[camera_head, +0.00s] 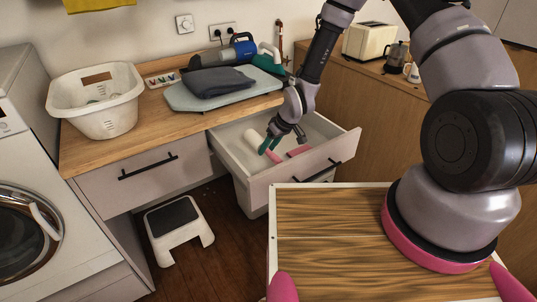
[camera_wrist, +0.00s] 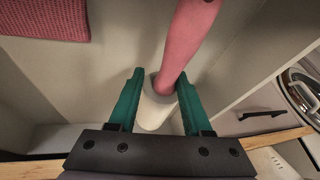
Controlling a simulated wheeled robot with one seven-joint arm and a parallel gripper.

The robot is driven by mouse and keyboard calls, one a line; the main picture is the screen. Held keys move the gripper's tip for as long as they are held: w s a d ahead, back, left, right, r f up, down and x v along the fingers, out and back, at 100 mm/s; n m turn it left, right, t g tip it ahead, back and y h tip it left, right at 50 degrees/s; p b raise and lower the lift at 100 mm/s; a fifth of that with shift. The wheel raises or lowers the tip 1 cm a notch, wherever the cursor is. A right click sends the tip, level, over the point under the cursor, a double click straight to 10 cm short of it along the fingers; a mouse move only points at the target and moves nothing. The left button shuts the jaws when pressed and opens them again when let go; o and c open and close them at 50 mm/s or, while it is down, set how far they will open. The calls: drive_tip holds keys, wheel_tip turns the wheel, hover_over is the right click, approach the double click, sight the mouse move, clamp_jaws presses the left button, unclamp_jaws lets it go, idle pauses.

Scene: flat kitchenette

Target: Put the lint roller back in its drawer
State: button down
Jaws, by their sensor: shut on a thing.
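The lint roller has a white roll (camera_head: 251,138) and a pink handle (camera_head: 273,156). In the wrist view the white roll (camera_wrist: 155,112) lies between my green fingers, with the pink handle (camera_wrist: 187,45) running up and away. My gripper (camera_head: 268,146) is shut on the lint roller; it also shows in the wrist view (camera_wrist: 160,76). The open drawer (camera_head: 300,174) is pulled out under the counter. The roller is inside the drawer's outline, low down; whether it touches the drawer floor I cannot tell.
A pink textured item (camera_head: 298,150) lies in the drawer beside the roller, also in the wrist view (camera_wrist: 45,18). A closed drawer (camera_head: 145,172) is to the left. The counter holds a white basket (camera_head: 97,118) and an ironing board (camera_head: 190,99). A step stool (camera_head: 177,249) stands below.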

sight(266, 162)
wheel_tip(266, 162, down, 3)
drive_tip(key=shift+f, duration=0.15)
drive_tip(key=shift+s+d+f, duration=0.1)
drive_tip(key=shift+s+f, duration=0.1)
drive_tip(key=shift+f, duration=0.4)
drive_tip(key=c, duration=0.6)
unclamp_jaws()
drive_tip(key=shift+w+r, duration=0.1)
drive_tip(key=shift+r, duration=0.4)
drive_tip(key=v, duration=1.2)
drive_tip(key=shift+r, duration=0.15)
